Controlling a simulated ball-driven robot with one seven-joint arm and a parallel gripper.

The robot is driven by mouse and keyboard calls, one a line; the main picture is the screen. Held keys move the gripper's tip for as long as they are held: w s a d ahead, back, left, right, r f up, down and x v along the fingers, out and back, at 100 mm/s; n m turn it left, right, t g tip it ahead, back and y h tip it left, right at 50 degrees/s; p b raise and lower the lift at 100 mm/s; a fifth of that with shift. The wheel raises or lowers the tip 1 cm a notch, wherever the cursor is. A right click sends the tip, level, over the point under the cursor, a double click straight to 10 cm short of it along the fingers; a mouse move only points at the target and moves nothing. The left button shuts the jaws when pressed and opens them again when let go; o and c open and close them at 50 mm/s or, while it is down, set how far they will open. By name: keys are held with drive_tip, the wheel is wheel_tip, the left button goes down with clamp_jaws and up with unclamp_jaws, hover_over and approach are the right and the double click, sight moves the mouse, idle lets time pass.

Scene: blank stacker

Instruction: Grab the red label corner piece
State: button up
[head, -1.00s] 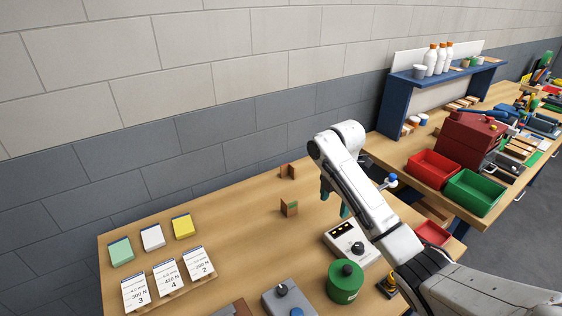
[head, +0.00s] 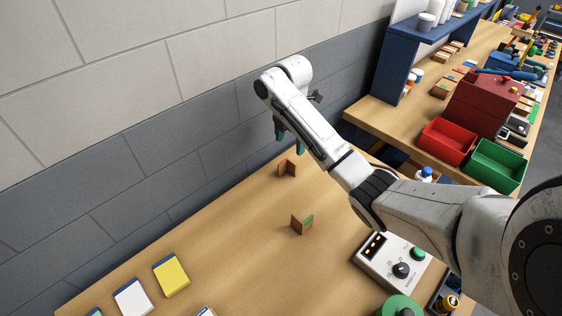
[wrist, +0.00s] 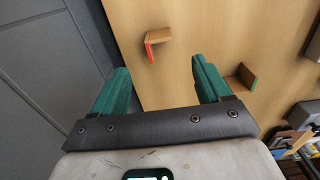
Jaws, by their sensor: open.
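The red label corner piece is a small brown L-shaped wooden piece. In the wrist view the red-labelled corner piece (wrist: 152,46) shows its red strip on the left side, ahead of the gap between my fingers. In the head view this corner piece (head: 287,168) stands on the table near the wall, its label not visible. A second corner piece, with a green label (head: 302,224), stands nearer; in the wrist view it (wrist: 243,78) is right of my right finger. My gripper (head: 290,142) has green fingers, open and empty, above and close to the red-labelled piece; it also shows in the wrist view (wrist: 160,66).
The grey wall (head: 200,160) runs close behind the table. A white control box (head: 392,265) and green round object (head: 400,306) are at front right. Yellow (head: 171,275) and white (head: 133,298) pads lie at front left. Bare tabletop surrounds both corner pieces.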

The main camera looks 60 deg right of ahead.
drive_tip(key=b, duration=0.7)
hover_over(287, 170)
drive_tip(key=s+a, duration=0.1)
wheel_tip(287, 170, down, 7)
drive_tip(key=shift+s+f, duration=0.1)
drive_tip(key=shift+f, duration=0.1)
drive_tip(key=shift+f+p, duration=0.8)
drive_tip(key=shift+f, duration=0.75)
drive_tip(key=shift+c, duration=0.2)
drive_tip(key=c, duration=1)
drive_tip(key=shift+r, duration=0.1)
